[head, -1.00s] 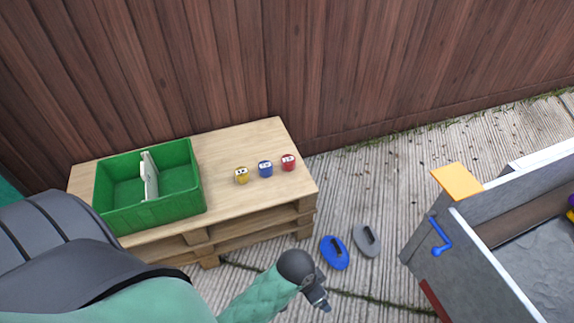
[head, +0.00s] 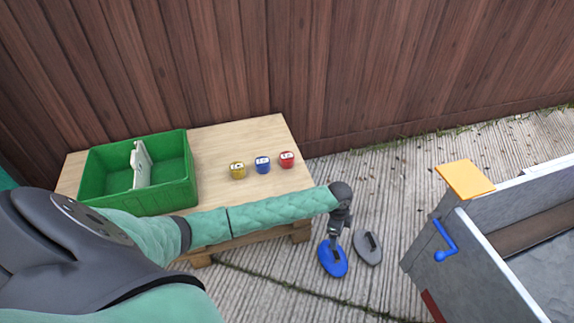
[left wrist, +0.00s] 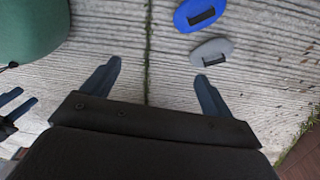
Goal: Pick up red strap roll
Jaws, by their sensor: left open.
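The red strap roll (head: 287,159) stands on the wooden pallet table (head: 225,142), at the right end of a row with a blue roll (head: 263,165) and a yellow roll (head: 237,170). My left gripper (head: 340,240) is in front of the table's right end, to the right of and nearer than the red roll, apart from it. In the left wrist view its two fingers (left wrist: 153,85) are spread and empty, over the paving. No roll shows there. Dark fingers at that view's left edge look like my right gripper (left wrist: 15,106); whether they are parted is unclear.
A green divided crate (head: 183,197) sits on the table's left part. A blue pad (head: 331,262) and a grey pad (head: 368,250) lie on the paving near my left gripper. A grey-walled box with a blue crank (head: 446,240) stands at right. A wooden fence (head: 300,70) closes the back.

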